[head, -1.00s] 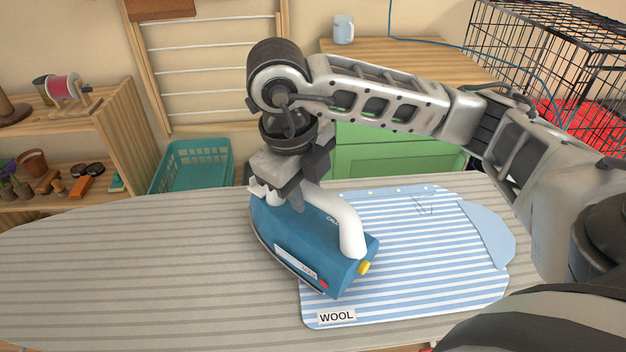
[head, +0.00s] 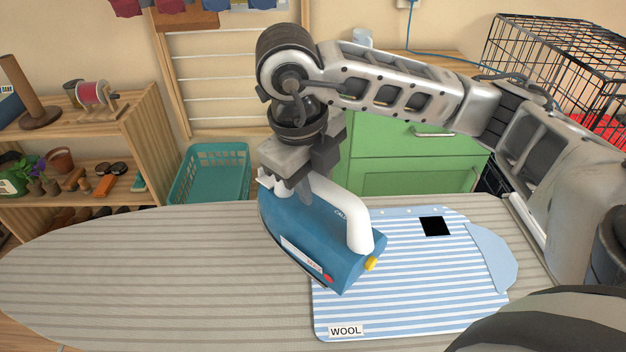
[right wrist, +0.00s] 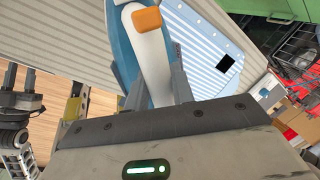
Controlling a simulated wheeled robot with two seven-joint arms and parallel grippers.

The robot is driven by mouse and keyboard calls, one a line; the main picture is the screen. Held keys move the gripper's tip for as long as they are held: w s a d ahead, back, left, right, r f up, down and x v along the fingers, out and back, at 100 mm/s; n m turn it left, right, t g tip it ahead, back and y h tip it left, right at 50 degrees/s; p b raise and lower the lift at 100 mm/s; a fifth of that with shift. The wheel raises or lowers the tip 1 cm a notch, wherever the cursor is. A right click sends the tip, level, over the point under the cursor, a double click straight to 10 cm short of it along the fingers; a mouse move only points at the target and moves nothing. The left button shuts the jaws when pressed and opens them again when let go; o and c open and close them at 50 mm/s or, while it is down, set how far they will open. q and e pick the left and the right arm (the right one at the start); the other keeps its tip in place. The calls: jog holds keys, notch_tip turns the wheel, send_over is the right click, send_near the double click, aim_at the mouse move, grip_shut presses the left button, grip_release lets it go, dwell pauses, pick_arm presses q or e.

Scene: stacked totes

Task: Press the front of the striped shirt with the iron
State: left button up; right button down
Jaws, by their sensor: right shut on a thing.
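The blue iron (head: 310,237) with a white handle (head: 357,222) is in my right gripper (head: 290,188), which is shut on the handle. It overlaps the left part of the blue-and-white striped shirt (head: 400,290). I cannot tell whether its soleplate touches the cloth. The shirt lies flat on the ironing board (head: 150,270), with a WOOL label (head: 346,331) at its lower left and a black square (head: 434,226) near its upper right. In the right wrist view the handle (right wrist: 152,65) sits between the fingers. My left gripper (right wrist: 20,78) shows there at the left edge, open and empty.
Behind the board stand a teal basket (head: 210,172), a green cabinet (head: 415,165) and a wire crate (head: 560,75). A wooden shelf (head: 160,130) with small items is at the left. The board's left half is clear.

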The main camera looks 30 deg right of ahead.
jog(key=shift+r, duration=0.25)
jog(key=shift+s+a+r, duration=0.1)
jog(key=shift+s+r, duration=0.05)
jog(key=shift+r, duration=0.05)
jog(key=s+a+r+p, duration=0.4)
jog(key=s+r+p, duration=0.1)
jog(key=s, duration=0.3)
jog(key=shift+a+r, duration=0.25)
jog(key=shift+a, duration=0.05)
dwell(0.4)
dwell(0.5)
